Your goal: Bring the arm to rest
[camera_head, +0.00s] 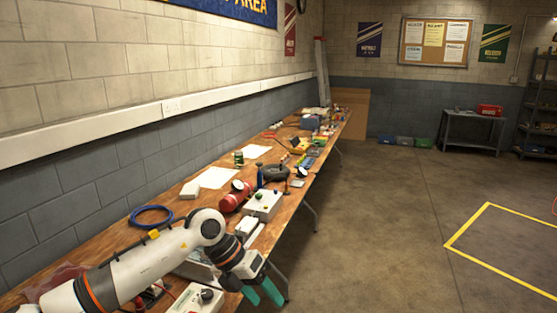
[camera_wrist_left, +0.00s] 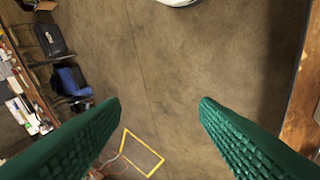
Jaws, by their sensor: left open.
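My left arm comes in from the lower left of the head view, with white links and orange bands, over the near end of the long wooden workbench (camera_head: 103,239). My left gripper (camera_head: 263,294) hangs at the bench's front edge with its green fingers pointing down. In the left wrist view the two ribbed green fingers (camera_wrist_left: 160,104) stand wide apart with nothing between them, and bare floor shows beyond. My right gripper is in neither view.
Near my left arm, the bench holds a white control box (camera_head: 197,299), another box with buttons (camera_head: 263,204), a red cylinder (camera_head: 235,196) and a blue cable coil (camera_head: 151,216). The concrete floor (camera_head: 385,230) right of the bench is open, with a yellow-marked square (camera_head: 467,228).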

